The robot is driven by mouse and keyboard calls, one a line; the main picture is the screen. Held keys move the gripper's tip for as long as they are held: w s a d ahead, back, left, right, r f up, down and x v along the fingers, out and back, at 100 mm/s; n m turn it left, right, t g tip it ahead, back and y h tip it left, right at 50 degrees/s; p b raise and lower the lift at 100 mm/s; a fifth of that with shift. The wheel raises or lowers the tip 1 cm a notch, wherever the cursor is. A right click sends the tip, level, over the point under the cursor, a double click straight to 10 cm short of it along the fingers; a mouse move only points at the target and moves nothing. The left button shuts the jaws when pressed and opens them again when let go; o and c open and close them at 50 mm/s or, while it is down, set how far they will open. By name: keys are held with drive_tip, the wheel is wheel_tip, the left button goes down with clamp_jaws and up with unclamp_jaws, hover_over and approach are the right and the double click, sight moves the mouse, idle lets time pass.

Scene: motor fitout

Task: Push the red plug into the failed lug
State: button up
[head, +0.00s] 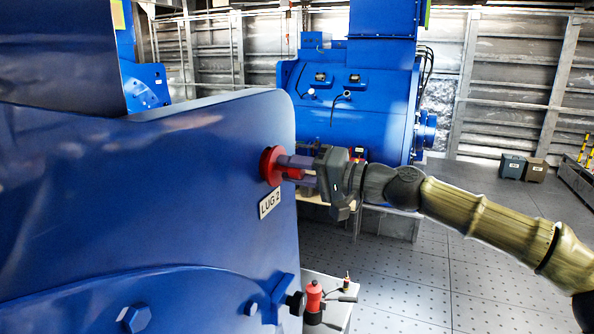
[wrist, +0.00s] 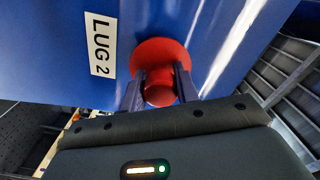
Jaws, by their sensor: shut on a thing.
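The red plug (head: 271,166) is at the lug face of the big blue motor housing (head: 180,180), above a white label reading LUG 2 (head: 269,203). In the wrist view the plug (wrist: 160,92) shows a wide red flange against the blue face and a round knob toward me. My gripper (head: 300,170) is shut on the knob, with one finger on each side in the wrist view (wrist: 158,90). The flange looks flush or nearly flush with the face; I cannot tell if a gap remains. The lug hole is hidden behind the flange.
A small stand (head: 325,312) with a red-topped tool (head: 313,296) is below the lug. A second blue motor (head: 350,110) stands behind. Two small bins (head: 524,167) are at the back right. The perforated floor (head: 470,245) on the right is mostly clear.

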drive_tip(key=shift+w+a, duration=0.2)
drive_tip(key=shift+a, duration=0.45)
drive_tip(key=o, duration=1.2)
drive_tip(key=shift+c, duration=0.2)
drive_tip(key=shift+s+d+f+b, duration=0.1)
drive_tip(key=shift+d+b, duration=0.2)
drive_tip(key=shift+d, duration=0.1)
drive_tip(key=b+v, duration=0.5)
drive_tip(key=v, duration=1.1)
drive_tip(key=shift+d+b, duration=0.3)
drive_tip(key=shift+b, duration=0.1)
drive_tip(key=shift+s+a, duration=0.1)
